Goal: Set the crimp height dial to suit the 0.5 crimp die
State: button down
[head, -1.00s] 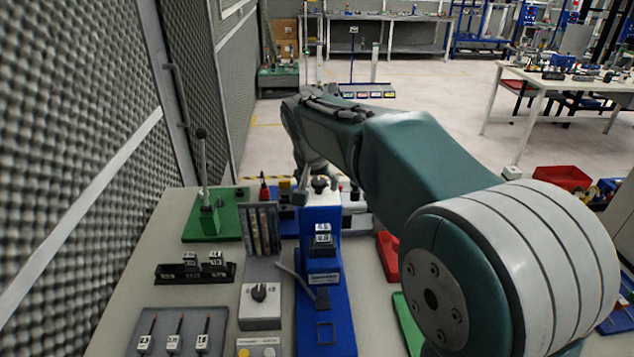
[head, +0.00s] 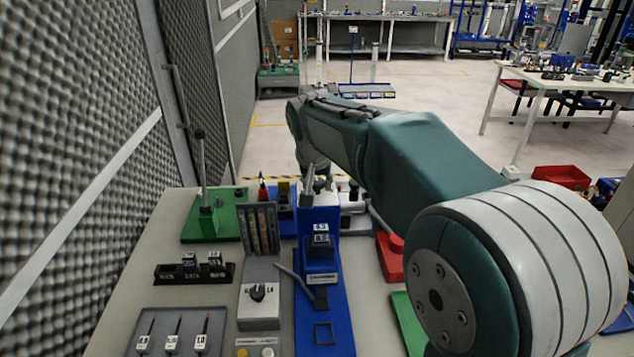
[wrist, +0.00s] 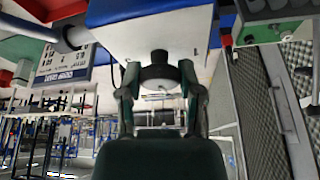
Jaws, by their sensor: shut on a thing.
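The blue crimp press (head: 320,215) stands on the bench in the head view. My gripper (head: 317,183) is at its top end. In the wrist view my gripper (wrist: 160,88) has its two fingers on either side of a dark round knob (wrist: 158,72), touching it. The knob sits on a short stem against the pale face of the press; I take it for the crimp height dial. Its marks cannot be read.
A grey unit with a selector knob (head: 258,292) stands left of the press. A black rack (head: 194,273) holds labelled blocks. A green base with an upright lever (head: 206,215) is behind. Red trays (head: 389,262) lie on the right. A foam wall (head: 75,150) bounds the left.

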jog(key=n+y, duration=0.1)
jog(key=n, duration=0.2)
jog(key=n+y, duration=0.1)
jog(key=n, duration=0.2)
jog(key=shift+f+n+g+y, duration=0.2)
jog(key=shift+n+g+y, duration=0.1)
jog(key=shift+s, duration=0.1)
dwell(0.4)
jog(key=shift+c, duration=1.3)
grip_release()
jog(key=shift+r, duration=0.1)
jog(key=shift+r, duration=0.3)
jog(key=v, duration=1.1)
